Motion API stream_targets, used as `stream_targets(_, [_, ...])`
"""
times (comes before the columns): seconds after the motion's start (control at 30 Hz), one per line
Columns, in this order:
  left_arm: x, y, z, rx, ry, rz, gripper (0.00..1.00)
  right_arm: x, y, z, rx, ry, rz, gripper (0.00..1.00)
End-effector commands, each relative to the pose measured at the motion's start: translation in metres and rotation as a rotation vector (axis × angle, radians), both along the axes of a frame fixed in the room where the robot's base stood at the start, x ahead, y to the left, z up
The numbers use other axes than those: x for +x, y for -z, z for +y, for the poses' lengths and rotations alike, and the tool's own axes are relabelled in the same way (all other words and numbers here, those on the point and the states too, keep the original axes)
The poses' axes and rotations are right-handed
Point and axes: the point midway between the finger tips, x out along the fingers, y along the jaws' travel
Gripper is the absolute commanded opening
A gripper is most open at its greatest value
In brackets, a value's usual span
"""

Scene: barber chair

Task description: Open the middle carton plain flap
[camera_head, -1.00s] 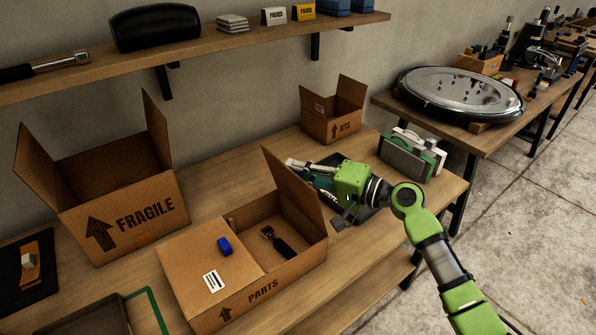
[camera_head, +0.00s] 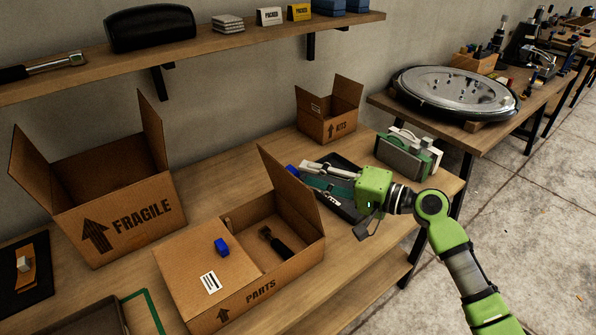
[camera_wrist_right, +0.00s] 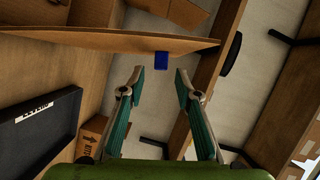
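The middle carton (camera_head: 243,285), marked PARTS, stands on the bench. Its left flap, with a barcode label (camera_head: 210,282) and a blue tab (camera_head: 222,246), lies flat over the left half. Its plain right flap (camera_head: 288,200) stands up near upright, leaving the right half open with a dark-handled tool (camera_head: 275,243) inside. My right gripper (camera_head: 308,175) is right of the raised flap. In the right wrist view, its fingers (camera_wrist_right: 160,78) are open and empty, with the flap (camera_wrist_right: 110,40) and its blue tab (camera_wrist_right: 160,61) just beyond the tips, apparently apart. My left gripper is out of view.
The FRAGILE carton (camera_head: 120,205) stands open at left, and the small KITS carton (camera_head: 327,125) at the back. A black tray (camera_head: 340,207) lies under my right gripper; a green-and-grey case (camera_head: 408,157) stands right of it. A shelf (camera_head: 215,45) runs above.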

Motion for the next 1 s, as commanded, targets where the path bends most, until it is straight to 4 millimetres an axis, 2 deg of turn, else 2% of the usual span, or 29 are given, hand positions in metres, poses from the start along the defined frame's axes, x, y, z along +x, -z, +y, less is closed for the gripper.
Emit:
stream_targets(0.03, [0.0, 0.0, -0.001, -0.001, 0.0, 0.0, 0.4, -0.007, 0.0, -0.01, -0.005, 0.002, -0.001, 0.31])
stream_targets(0.2, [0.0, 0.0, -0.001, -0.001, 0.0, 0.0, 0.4, -0.023, -0.004, -0.037, -0.002, 0.001, 0.0, 0.31])
stream_targets(0.4, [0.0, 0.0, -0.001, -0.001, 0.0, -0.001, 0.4, -0.034, -0.006, -0.054, -0.001, -0.001, 0.001, 0.31])
stream_targets(1.0, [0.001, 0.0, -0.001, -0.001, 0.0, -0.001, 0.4, -0.036, -0.007, -0.056, 0.0, 0.0, 0.0, 0.31])
